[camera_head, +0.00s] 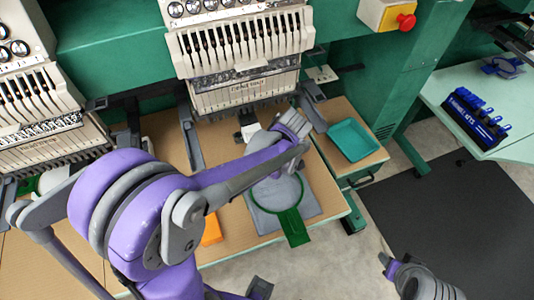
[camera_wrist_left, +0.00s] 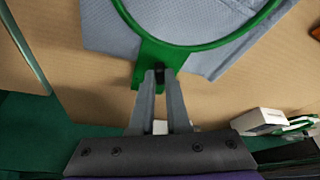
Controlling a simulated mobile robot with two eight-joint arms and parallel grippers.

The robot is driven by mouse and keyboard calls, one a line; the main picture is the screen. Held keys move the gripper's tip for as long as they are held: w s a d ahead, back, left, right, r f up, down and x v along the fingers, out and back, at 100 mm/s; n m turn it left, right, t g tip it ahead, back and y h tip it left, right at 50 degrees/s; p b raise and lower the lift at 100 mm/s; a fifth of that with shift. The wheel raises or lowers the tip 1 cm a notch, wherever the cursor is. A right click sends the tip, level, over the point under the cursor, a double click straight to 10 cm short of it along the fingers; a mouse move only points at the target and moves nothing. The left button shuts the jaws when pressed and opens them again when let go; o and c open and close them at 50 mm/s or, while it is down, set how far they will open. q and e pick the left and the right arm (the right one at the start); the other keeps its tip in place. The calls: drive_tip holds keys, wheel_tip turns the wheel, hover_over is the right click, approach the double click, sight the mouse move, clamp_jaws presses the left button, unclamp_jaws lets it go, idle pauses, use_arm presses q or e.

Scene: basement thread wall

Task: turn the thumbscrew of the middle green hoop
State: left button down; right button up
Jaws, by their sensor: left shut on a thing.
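The middle green hoop (camera_head: 262,207) lies on grey-blue cloth (camera_head: 315,208) on the table under the middle machine head. A green tab (camera_head: 293,228) points to the front edge; my left arm covers the hoop's far side. In the left wrist view, the hoop (camera_wrist_left: 190,47) has a green tab (camera_wrist_left: 148,56) by my fingers. My left gripper (camera_wrist_left: 159,75) is shut on a small dark thumbscrew (camera_wrist_left: 158,68) at this tab, mostly hidden between the fingertips. My right gripper (camera_head: 386,263) is at the lower right, away from the hoop; its jaw opening is unclear.
The machine head (camera_head: 240,50) with its needles stands right behind the hoop. A teal tray (camera_head: 353,140) is to the right and an orange block (camera_head: 211,231) to the left. A dark mat (camera_head: 450,230) covers the floor at right. A side table holds blue-capped things (camera_head: 475,118).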

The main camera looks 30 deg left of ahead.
use_arm(q)
drive_tip(key=m+t, duration=0.1)
drive_tip(key=m, duration=0.3)
drive_tip(key=shift+s+a+m+t+h, duration=0.1)
drive_tip(key=shift+s+m+t+h, duration=0.1)
drive_tip(key=shift+m+t+h, duration=0.2)
drive_tip(key=shift+b, duration=0.3)
drive_tip(key=c, duration=0.9)
unclamp_jaws()
drive_tip(key=p+v, duration=0.1)
drive_tip(key=v, duration=0.9)
drive_tip(key=shift+s+r, duration=0.1)
drive_tip(key=shift+r, duration=0.3)
